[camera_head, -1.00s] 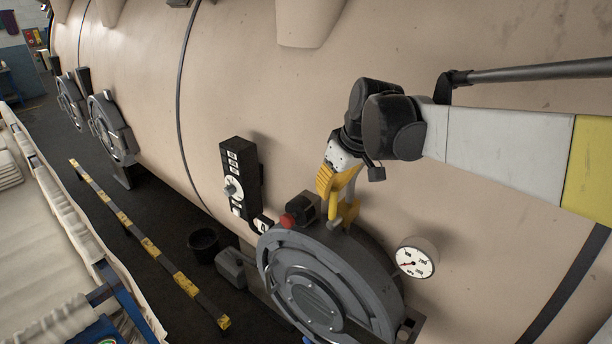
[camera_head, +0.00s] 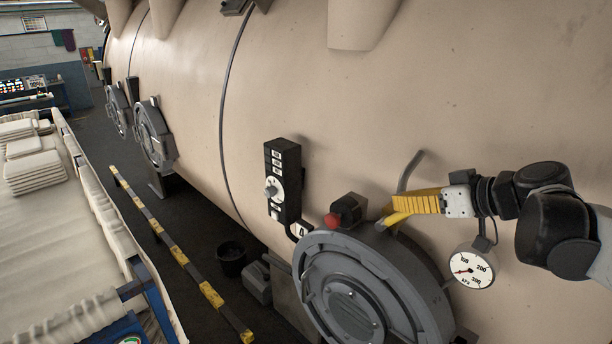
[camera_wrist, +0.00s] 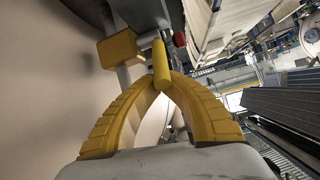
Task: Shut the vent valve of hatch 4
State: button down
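Hatch 4 is the round grey hatch (camera_head: 352,305) low on the beige vessel, beside a small plate marked 4 (camera_head: 301,230). A bent grey pipe (camera_head: 411,170) rises behind its upper rim. In the wrist view, the vent valve shows as a yellow block (camera_wrist: 119,49) on a grey pipe, with a yellow cylindrical lever (camera_wrist: 160,62). My gripper (camera_wrist: 164,82) has its yellow fingers arched together, tips closed around the lever's near end. In the head view my gripper (camera_head: 388,222) comes in from the right above the hatch; its fingers largely hide the valve.
A red knob (camera_head: 333,220) on a black box sits left of my gripper. A pressure gauge (camera_head: 471,269) is below my wrist. A black control box (camera_head: 283,180) is on the vessel. A yellow-black barrier (camera_head: 180,255), bucket (camera_head: 231,259) and cloth cart (camera_head: 60,240) stand left.

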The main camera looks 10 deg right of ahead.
jog(key=s+d+f+t+y+b, duration=0.1)
jog(key=s+d+f+t+b, duration=0.1)
jog(key=f+b, duration=0.3)
jog(key=shift+s+d+f+b, duration=0.35)
jog(key=shift+s+d+b, duration=0.2)
jog(key=shift+s, duration=0.35)
jog(key=shift+f, duration=0.15)
jog(key=shift+s, duration=0.1)
jog(key=v, duration=1.2)
jog(key=shift+d, duration=0.1)
